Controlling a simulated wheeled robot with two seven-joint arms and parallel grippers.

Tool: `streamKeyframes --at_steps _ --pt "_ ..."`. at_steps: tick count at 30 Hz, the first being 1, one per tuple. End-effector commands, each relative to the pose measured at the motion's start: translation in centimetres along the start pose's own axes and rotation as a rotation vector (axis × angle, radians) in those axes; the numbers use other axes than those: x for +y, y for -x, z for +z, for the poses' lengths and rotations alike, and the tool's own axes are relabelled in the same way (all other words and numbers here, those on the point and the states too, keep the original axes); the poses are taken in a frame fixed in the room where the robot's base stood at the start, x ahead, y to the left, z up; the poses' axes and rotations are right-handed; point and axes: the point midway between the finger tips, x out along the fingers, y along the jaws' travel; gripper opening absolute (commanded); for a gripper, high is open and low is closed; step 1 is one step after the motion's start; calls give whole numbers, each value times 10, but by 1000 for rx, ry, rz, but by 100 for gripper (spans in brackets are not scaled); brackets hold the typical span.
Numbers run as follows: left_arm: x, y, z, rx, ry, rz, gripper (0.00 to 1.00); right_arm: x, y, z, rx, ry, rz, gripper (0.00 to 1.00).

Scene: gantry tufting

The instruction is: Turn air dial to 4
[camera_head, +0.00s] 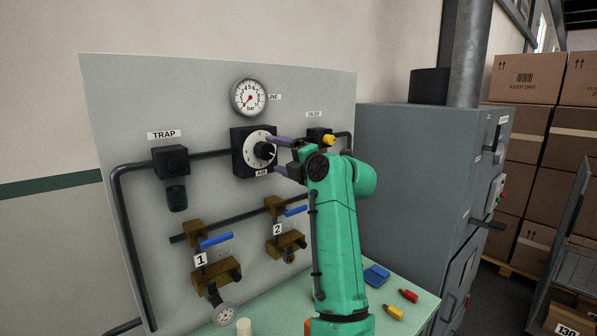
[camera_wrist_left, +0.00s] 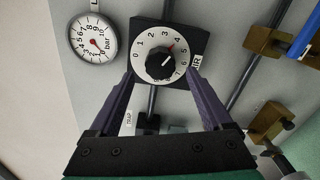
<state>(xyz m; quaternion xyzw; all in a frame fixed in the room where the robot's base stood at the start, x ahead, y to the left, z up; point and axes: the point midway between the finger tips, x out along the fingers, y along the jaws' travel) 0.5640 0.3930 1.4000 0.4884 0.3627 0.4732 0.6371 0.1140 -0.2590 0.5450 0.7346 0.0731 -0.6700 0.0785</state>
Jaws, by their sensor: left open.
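The air dial (camera_head: 247,153) is a black square block with a white numbered face and a round black knob (camera_wrist_left: 160,62). It is on the grey panel, below the round gauge. In the left wrist view a red mark shows on the face near the 4. The knob bears a white pointer line, too small to read exactly. My left gripper (camera_head: 272,154) is open, its two purple fingers reaching toward the dial. In the left wrist view the fingertips (camera_wrist_left: 160,73) are on either side of the knob, with a gap to it. My right gripper is not in view.
The line gauge (camera_head: 249,98) with a red needle is above the dial. A trap unit (camera_head: 172,160) is to the left, an oiler (camera_head: 318,137) to the right. Blue-handled valves (camera_head: 216,241) are below. A grey cabinet (camera_head: 408,170) is at the right.

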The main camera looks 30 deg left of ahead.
Motion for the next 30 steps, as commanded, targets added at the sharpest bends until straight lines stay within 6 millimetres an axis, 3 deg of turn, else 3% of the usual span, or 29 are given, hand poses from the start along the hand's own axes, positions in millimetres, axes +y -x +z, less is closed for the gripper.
streamKeyframes --at_steps 1,4,9,12,30 --pt "-10 15 -2 -2 2 1 83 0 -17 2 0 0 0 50" --pt "-10 44 -2 -2 0 3 83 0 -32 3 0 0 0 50" --pt "-5 85 -1 -2 0 2 83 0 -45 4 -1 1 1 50" --pt "-3 96 -1 -1 0 1 83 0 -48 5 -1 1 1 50" --pt "-1 99 0 -1 -1 1 83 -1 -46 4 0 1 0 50"
